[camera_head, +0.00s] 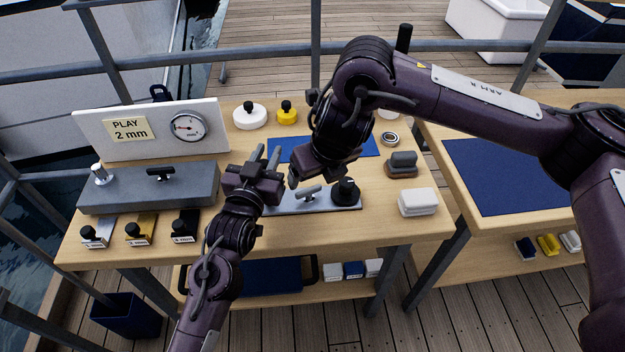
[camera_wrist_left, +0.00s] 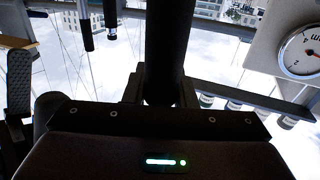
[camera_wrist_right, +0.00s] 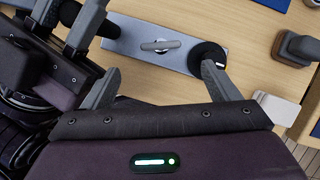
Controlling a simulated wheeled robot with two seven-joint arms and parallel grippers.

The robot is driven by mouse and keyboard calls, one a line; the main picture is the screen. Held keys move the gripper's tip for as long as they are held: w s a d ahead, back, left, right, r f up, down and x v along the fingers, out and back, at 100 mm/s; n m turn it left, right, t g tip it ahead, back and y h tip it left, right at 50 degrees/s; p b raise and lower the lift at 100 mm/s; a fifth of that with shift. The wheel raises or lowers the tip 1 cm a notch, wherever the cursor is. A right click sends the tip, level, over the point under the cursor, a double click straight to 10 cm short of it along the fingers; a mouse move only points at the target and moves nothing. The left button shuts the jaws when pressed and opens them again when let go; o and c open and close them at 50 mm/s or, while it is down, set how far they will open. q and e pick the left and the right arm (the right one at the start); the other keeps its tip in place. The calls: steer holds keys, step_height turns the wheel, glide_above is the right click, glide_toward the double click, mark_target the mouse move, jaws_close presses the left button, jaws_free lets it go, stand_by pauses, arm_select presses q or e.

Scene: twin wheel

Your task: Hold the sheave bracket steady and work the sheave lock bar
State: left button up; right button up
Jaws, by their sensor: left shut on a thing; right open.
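The grey plate (camera_head: 284,207), which looks like the sheave bracket, lies on the bench. A small T-shaped bar (camera_head: 308,192), apparently the lock bar, stands at its middle and shows in the right wrist view (camera_wrist_right: 160,45). A black round knob (camera_head: 345,190) sits at its right end. My left gripper (camera_head: 265,160) is at the plate's left end, shut on a dark upright post (camera_wrist_left: 170,40). The post's foot is hidden in the left wrist view. My right gripper (camera_wrist_right: 165,82) is open and empty above the plate, its fingers spread either side of the T-bar in its wrist view, apart from it.
A long grey block (camera_head: 140,192) with another T-handle stands left, before a white board with a dial gauge (camera_head: 188,127). A brown-based grey block (camera_head: 401,166) and white block (camera_head: 418,202) lie right. A blue mat (camera_head: 368,146) lies behind the plate.

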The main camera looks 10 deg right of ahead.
steer(key=shift+v, duration=1.55)
